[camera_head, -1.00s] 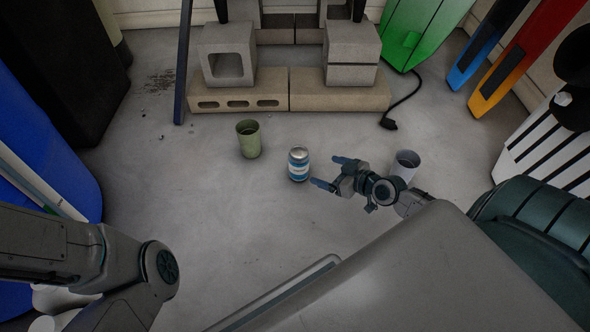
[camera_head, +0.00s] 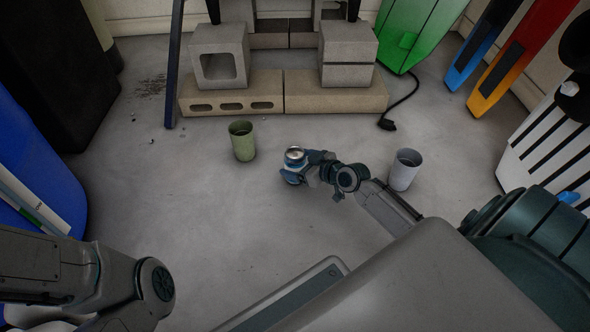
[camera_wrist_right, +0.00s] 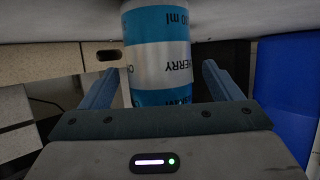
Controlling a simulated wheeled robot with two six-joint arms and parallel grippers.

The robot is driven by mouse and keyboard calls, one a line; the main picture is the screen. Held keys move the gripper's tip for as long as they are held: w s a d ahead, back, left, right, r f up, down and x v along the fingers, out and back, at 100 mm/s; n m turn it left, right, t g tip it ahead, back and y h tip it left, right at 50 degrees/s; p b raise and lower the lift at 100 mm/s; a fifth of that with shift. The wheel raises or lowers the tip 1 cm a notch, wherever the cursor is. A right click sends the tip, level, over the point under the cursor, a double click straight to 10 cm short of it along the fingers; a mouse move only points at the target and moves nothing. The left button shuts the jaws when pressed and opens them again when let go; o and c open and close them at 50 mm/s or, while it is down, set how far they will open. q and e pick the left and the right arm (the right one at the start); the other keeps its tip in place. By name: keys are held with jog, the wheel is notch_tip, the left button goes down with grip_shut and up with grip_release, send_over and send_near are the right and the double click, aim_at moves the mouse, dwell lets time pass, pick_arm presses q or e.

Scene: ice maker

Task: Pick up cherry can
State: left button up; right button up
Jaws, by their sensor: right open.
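The cherry can (camera_head: 294,155) stands on the grey floor in the head view, with its silver top showing and its lower part partly hidden by my right gripper. My right gripper (camera_head: 297,172) is at the can, its fingers one on each side. In the right wrist view, the blue and white can (camera_wrist_right: 160,65) with "CHERRY" lettering is between the two blue fingers of the open right gripper (camera_wrist_right: 163,88). A gap shows between the can and the right-hand finger. My left gripper is not in view; only my left arm shows at the lower left.
A green cup (camera_head: 242,142) stands to the left of the can and a pale grey cup (camera_head: 404,170) to the right, close to my right arm. Concrete blocks (camera_head: 335,92) stand behind. A black cable (camera_head: 388,123) lies at the back right. The floor in front is clear.

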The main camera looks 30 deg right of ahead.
jog(key=c, duration=1.2)
jog(key=shift+c, duration=0.6)
jog(key=shift+r, duration=0.15)
